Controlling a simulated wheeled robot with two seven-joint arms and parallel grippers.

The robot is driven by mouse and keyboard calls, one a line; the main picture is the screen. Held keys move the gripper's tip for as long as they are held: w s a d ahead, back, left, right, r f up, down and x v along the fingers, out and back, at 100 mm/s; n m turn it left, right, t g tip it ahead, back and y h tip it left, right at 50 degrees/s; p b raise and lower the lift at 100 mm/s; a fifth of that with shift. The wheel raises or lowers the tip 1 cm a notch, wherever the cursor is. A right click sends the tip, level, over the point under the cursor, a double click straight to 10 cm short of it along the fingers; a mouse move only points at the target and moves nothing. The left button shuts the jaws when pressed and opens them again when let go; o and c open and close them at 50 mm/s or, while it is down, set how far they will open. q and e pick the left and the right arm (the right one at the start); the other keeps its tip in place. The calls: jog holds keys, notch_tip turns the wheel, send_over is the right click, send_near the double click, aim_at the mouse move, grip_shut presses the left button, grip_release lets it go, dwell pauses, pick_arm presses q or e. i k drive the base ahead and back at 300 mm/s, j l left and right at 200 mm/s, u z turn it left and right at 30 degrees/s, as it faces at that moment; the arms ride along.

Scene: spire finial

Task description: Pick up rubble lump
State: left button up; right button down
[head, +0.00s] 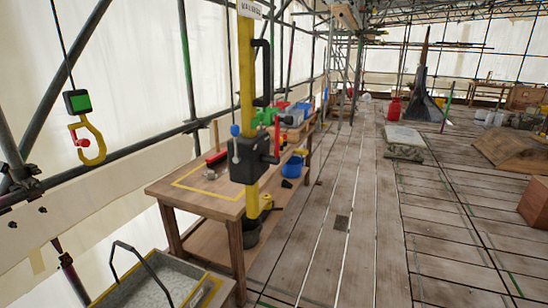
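I cannot single out a rubble lump with certainty. A small grey object (210,174) sits on the wooden bench (163,187), inside a yellow outline marked on its top, but it is too small to tell what it is. A small dark object (286,184) lies low beside the bench, near a blue bucket (293,167). Neither of my grippers shows in the head view.
A yellow post (247,65) with a black box (250,158) stands at the bench. A yellow hook (93,143) hangs at the left. A yellow-edged tray of grey material (150,291) is at the bottom left. The plank floor (355,220) is largely clear.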

aim_at(211, 176)
jog(key=i+l+z, duration=0.35)
jog(key=i, duration=0.4)
jog(key=i+z, duration=0.4)
jog(key=i, duration=0.4)
jog(key=i+u, duration=0.35)
jog(key=i+l+u, duration=0.35)
jog(key=i, duration=0.15)
jog(key=i+l+u, duration=0.2)
jog(key=i+u, duration=0.15)
jog(key=i, duration=0.05)
